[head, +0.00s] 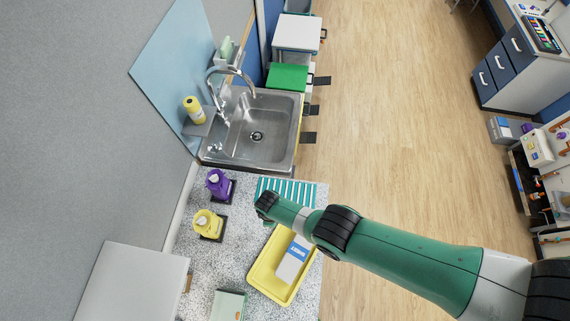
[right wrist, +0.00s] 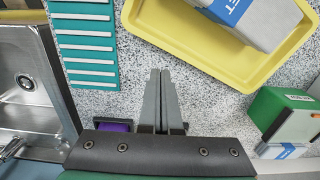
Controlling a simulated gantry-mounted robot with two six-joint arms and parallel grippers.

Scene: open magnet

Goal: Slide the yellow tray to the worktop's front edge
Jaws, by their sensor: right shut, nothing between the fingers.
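The yellow tray (head: 264,277) lies on the speckled worktop (head: 195,262) in the head view, close to the worktop edge that faces the wooden floor. A white and blue carton (head: 293,260) rests in it. My arm partly covers the tray's upper right corner. In the right wrist view the tray (right wrist: 177,27) is at the upper right, with the carton (right wrist: 255,14) in it. My right gripper (right wrist: 160,73) is shut and empty, its fingertips beside the tray and apart from its rim. My left gripper is not in view.
A teal and white striped mat (head: 290,188) lies between tray and sink (head: 255,130). Purple (head: 217,183) and yellow (head: 206,223) bottles stand toward the wall. A green and white box (head: 229,304) is near the tray. Bare worktop lies between bottles and tray.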

